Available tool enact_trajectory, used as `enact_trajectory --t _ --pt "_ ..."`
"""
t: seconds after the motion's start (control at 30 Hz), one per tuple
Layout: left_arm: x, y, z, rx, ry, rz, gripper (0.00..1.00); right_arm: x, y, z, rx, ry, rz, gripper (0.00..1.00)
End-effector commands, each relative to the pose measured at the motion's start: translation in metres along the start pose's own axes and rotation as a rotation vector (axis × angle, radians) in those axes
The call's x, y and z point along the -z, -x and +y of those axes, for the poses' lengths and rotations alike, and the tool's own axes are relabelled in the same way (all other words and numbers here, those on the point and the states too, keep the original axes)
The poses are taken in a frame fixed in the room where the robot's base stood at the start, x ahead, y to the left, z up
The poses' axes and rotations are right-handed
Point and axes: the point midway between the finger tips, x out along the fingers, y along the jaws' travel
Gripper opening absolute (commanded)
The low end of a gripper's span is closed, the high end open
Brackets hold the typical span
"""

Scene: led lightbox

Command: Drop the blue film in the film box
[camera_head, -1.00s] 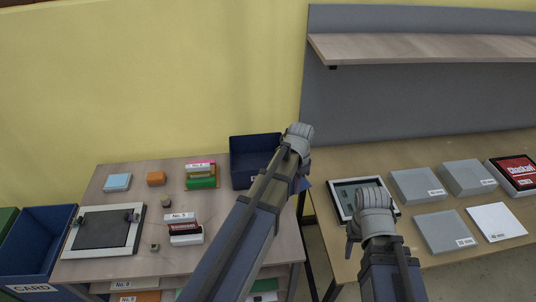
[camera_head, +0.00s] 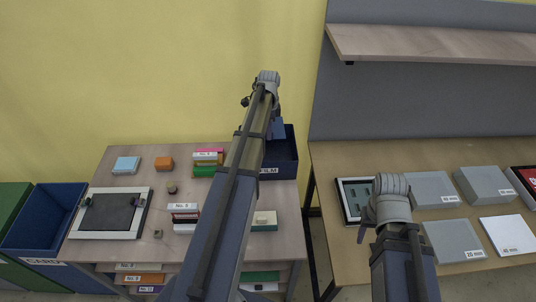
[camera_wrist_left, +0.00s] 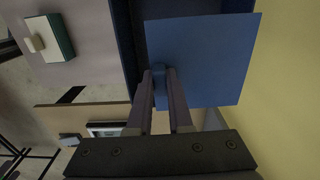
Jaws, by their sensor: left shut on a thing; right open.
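The blue film (camera_wrist_left: 205,55) is a flat square sheet in the left wrist view; a small part of it (camera_head: 278,128) shows in the head view. My left gripper (camera_wrist_left: 160,78) is shut on the film's edge and holds it above the dark blue film box (camera_head: 284,160). The box's wall (camera_wrist_left: 124,40) shows beside and behind the film in the left wrist view. Its front label reads as FILM, partly covered by my left arm. My right gripper (camera_head: 365,222) is open and empty over the right table, beside a framed panel (camera_head: 350,190).
The left table (camera_head: 125,250) bears a black-topped white frame (camera_head: 112,213), small coloured blocks and a green-and-white block (camera_head: 264,221). A blue CARD box (camera_head: 45,222) stands at far left. Grey boxes (camera_head: 430,188) cover the right table, below a shelf (camera_head: 440,45).

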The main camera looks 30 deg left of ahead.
Motion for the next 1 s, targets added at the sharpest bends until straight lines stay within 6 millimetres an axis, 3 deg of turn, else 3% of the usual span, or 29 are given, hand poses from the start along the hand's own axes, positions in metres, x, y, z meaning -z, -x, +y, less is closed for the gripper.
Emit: enact_trajectory --t 0.13,0.47,1.0 --pt "-0.015 0.002 -0.014 0.000 -0.027 0.000 0.00 0.000 0.002 0.000 0.000 0.000 0.000 0.50" --pt "-0.016 -0.006 -0.014 0.000 -0.033 0.000 0.00 0.000 -0.006 -0.001 0.000 0.000 0.000 0.50" --pt "-0.016 -0.058 -0.014 0.000 -0.032 0.000 0.00 0.003 -0.058 -0.005 0.000 -0.002 0.000 0.50"
